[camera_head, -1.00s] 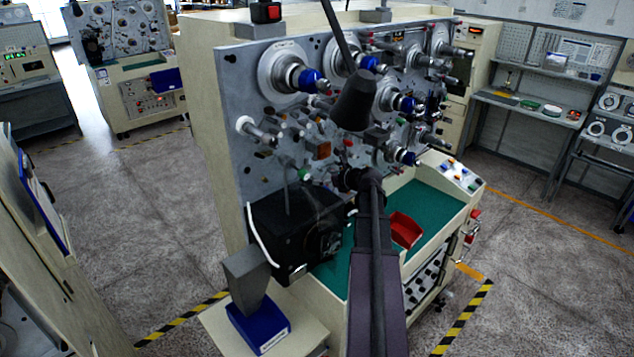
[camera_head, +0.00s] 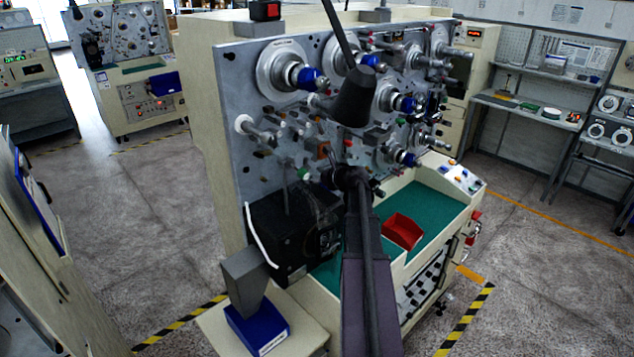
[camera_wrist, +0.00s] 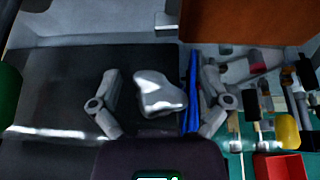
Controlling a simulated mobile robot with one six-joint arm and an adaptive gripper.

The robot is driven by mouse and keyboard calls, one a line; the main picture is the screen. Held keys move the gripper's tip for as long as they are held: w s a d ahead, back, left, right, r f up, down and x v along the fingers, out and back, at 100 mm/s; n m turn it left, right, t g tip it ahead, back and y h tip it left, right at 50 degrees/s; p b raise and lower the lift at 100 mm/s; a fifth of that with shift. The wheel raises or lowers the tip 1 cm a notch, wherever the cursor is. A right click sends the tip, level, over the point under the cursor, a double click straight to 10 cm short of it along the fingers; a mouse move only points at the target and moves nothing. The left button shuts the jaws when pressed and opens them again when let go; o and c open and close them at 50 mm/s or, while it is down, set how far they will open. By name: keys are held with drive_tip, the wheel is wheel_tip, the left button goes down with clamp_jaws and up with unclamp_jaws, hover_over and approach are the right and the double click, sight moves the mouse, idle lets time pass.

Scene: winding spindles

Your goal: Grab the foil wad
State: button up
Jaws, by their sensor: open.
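The foil wad (camera_wrist: 160,94) shows in the wrist view as a pale, silvery rounded lump in front of a dark surface. My gripper (camera_wrist: 161,72) is open, one grey finger left of the wad and one right of it. Gaps show between the wad and both fingers; its depth relative to the fingertips is hard to tell. A blue strip (camera_wrist: 190,90) stands between the wad and the right finger. In the head view I cannot make out the wad, and my arm and the machine's clutter hide the fingers.
In the head view, the black box (camera_head: 280,240) stands beside my arm on the machine. The red bin (camera_head: 402,231) sits on the green mat (camera_head: 440,208). Blue-tipped spindles (camera_head: 309,77) project from the grey panel. A dark shade (camera_head: 352,100) hangs before it.

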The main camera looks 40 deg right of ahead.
idle(0.4)
drive_tip(key=c, duration=0.9)
drive_tip(key=shift+c, duration=0.2)
drive_tip(key=shift+r, duration=0.1)
drive_tip(key=shift+r+p, duration=0.3)
drive_tip(key=shift+p, duration=0.15)
drive_tip(key=s+d, duration=0.2)
drive_tip(key=s, duration=1.6)
drive_tip(key=shift+d, duration=0.15)
drive_tip(key=shift+f, duration=0.15)
